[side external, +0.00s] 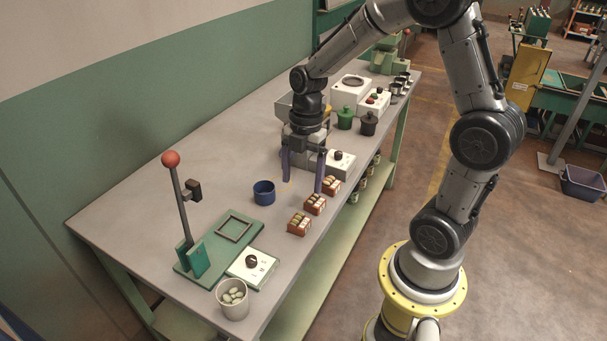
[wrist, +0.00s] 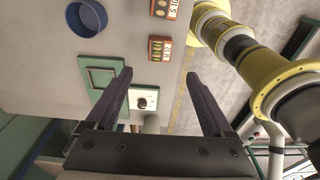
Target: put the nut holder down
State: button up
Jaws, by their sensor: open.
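My gripper (side external: 303,186) is open with nothing between its fingers, above the bench near its front edge. In the wrist view, the gripper's fingers (wrist: 158,74) are spread wide. I cannot tell which item is the nut holder. A round blue cup (side external: 264,193) stands upright on the bench, left of the gripper; it also shows in the wrist view (wrist: 87,17). Several small red-brown labelled boxes with compartments stand in a row along the front edge, one of them (side external: 299,225) nearest the camera. One box also shows in the wrist view (wrist: 160,48).
A green lever press (side external: 195,258) with a red knob and a white dial panel (side external: 252,268) stand at the near end. A light cup (side external: 233,305) of pale green pieces is beside them. Green (side external: 345,120) and dark (side external: 368,124) lidded pots stand farther back. The bench's left part is bare.

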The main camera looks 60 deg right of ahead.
jog(key=s+a+r+m+t, duration=0.2)
jog(key=s+r+m, duration=0.4)
jog(key=m, duration=0.3)
jog(key=s+a+r+m+t+h, duration=0.1)
jog(key=s+a+r+m+t, duration=0.2)
jog(key=s+r+m, duration=0.4)
jog(key=shift+s+a+m+t, duration=0.3)
jog(key=shift+s+a+m, duration=0.25)
jog(key=shift+a+m, duration=0.35)
jog(key=shift+d+r, duration=0.1)
dwell(0.9)
